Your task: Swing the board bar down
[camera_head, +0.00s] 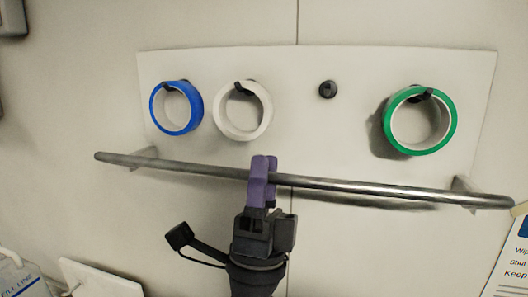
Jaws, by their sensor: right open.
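The metal board bar (380,190) is a long grey rod running across the front of a pale board (300,75), low on it. It slopes slightly down to the right, with a bracket near each end. My right gripper (264,168) comes up from below with its purple fingertips at the bar, left of its middle. The jaws are open. The fingers hide a short piece of the bar, and I cannot tell whether they touch it. My left gripper is not in view.
Above the bar, a blue tape roll (156,108), a white roll (221,112) and a green roll (452,125) hang on pegs. One dark peg (328,89) is bare. A printed sheet (512,262) is at lower right. A pale panel (100,283) is at lower left.

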